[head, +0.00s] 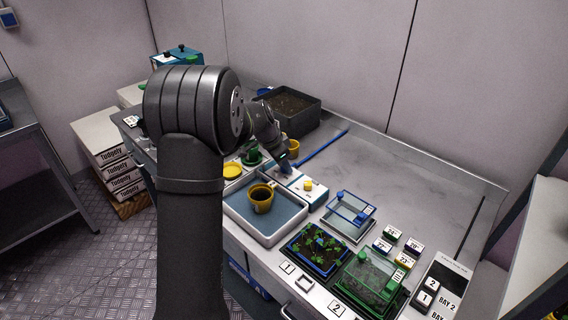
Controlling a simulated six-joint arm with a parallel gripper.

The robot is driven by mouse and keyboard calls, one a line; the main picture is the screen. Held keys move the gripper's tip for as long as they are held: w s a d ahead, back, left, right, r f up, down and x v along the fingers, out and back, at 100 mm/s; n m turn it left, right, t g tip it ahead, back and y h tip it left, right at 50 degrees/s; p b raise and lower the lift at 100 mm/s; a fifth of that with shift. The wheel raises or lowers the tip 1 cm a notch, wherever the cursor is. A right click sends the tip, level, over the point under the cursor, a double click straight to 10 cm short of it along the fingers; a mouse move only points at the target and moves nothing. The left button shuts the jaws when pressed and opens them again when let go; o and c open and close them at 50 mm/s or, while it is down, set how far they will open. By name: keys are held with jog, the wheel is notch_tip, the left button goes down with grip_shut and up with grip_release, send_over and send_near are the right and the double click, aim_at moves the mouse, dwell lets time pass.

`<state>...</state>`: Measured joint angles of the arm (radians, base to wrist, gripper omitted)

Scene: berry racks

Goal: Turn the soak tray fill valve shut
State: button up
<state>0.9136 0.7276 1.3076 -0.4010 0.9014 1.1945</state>
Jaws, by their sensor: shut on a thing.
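The soak tray (232,207) is a white tray with blue-grey water in it, in the middle of the head view. A yellow pot (262,200) with dark soil stands in the water. My gripper (284,168) points down at the far right corner of the tray, beside a white and blue unit. It is shut on a small blue part there, which looks like the fill valve's handle. The fingers and the handle are small and partly hidden, so I cannot tell the handle's angle.
A yellow knob (308,184) tops the white unit close to my gripper. A blue bar (325,144) lies behind. A black soil bin (290,104) stands at the back. Seedling trays (316,250) and clear-lidded boxes (350,210) fill the front right. The right back of the bench is bare.

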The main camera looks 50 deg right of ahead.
dwell(0.4)
jog(key=o, duration=1)
jog(key=shift+c, duration=0.2)
jog(key=v, duration=1.7)
jog(key=shift+r, duration=0.2)
jog(key=shift+f, duration=0.1)
jog(key=x, duration=1.7)
jog(key=shift+f, duration=0.1)
